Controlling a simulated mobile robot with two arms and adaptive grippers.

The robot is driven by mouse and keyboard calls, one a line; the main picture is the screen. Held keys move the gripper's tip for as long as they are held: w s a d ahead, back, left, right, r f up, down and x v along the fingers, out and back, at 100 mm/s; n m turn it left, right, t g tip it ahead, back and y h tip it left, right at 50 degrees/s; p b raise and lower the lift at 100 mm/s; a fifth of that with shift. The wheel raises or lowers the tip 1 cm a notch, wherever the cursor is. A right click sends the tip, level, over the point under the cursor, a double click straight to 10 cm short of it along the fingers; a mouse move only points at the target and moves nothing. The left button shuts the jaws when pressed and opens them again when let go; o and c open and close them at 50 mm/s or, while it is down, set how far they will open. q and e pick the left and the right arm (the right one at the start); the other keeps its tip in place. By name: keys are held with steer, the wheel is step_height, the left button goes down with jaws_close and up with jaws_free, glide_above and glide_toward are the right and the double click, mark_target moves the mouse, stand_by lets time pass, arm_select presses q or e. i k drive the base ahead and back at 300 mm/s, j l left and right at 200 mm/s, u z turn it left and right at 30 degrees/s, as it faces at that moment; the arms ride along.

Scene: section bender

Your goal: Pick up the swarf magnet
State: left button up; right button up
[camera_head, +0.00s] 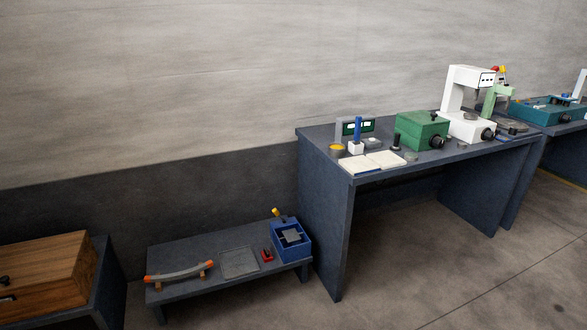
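I cannot tell for sure which thing is the swarf magnet. A small red piece with a dark part (267,255) lies on the low dark bench (205,289), just left of a blue open-topped box (291,252). A yellow-tipped dark piece (276,213) stands up at the back left of that box; whether it is part of the box or separate is not clear. Neither of my grippers is in view.
A curved grey bar with orange ends (180,272) and a flat grey plate (239,262) are on the low bench. A wooden chest (45,275) stands left.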

mark_target(267, 256)
steer(key=i+u, duration=0.1)
steer(key=i, duration=0.55)
steer(key=i+l, duration=0.15)
steer(key=i, duration=0.55)
steer(key=i+u, duration=0.15)
steer(key=i, duration=0.5)
steer(key=i+l+u, duration=0.1)
steer(key=i+l, duration=0.15)
steer(key=i, duration=0.4)
